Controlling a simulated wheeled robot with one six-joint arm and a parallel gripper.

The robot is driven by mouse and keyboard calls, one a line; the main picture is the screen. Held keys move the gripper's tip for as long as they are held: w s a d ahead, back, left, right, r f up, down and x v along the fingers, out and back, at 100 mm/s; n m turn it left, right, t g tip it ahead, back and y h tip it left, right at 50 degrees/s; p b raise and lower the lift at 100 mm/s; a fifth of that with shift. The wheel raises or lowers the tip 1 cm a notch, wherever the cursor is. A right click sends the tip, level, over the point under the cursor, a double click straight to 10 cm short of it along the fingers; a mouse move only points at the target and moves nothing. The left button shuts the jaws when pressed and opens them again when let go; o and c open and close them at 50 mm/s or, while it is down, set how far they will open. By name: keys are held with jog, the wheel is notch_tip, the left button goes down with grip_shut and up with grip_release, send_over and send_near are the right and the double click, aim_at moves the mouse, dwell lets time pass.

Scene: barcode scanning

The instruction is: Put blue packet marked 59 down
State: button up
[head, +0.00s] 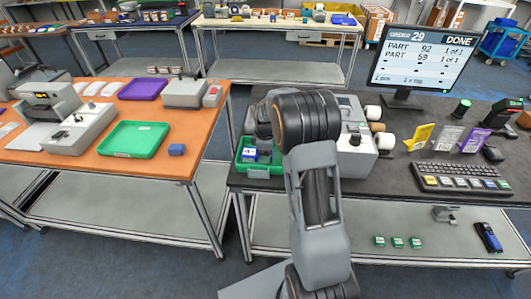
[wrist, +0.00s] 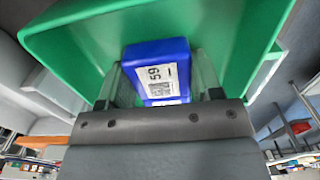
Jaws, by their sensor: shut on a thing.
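The blue packet marked 59 (wrist: 158,62) sits between the two fingers of my gripper (wrist: 162,80) in the wrist view, its white label facing the camera. My gripper is shut on it. A green bin (wrist: 85,45) fills the view behind the packet. I cannot tell whether the packet touches the bin. In the head view the green bin (head: 258,171) stands at the left end of the dark table, with blue and white items showing inside. My arm hides part of that area, and my fingertips are not clear there.
A grey label printer (head: 356,150) stands right of my arm. The monitor (head: 420,62) reads order 29, parts 92 and 59, DONE. A keyboard (head: 460,178) lies right.

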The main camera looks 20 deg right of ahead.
jog(key=shift+f, duration=0.1)
jog(key=shift+f, duration=0.15)
jog(key=o, duration=1.1)
notch_tip(320, 180, up, 12)
jog(key=s+a+m+t, duration=0.1)
jog(key=s+a+m, duration=0.2)
jog(key=s, duration=0.4)
jog(key=s+a+r+m+t, duration=0.1)
jog(key=s+a+m, duration=0.2)
jog(key=s+m, duration=0.2)
jog(key=s+a+r+m+t, duration=0.1)
jog(key=s+a+m, duration=0.2)
jog(key=s, duration=0.7)
jog(key=shift+s+a+m+t+b, duration=0.3)
jog(key=shift+a+m+t+b, duration=0.1)
jog(key=shift+m+b, duration=0.1)
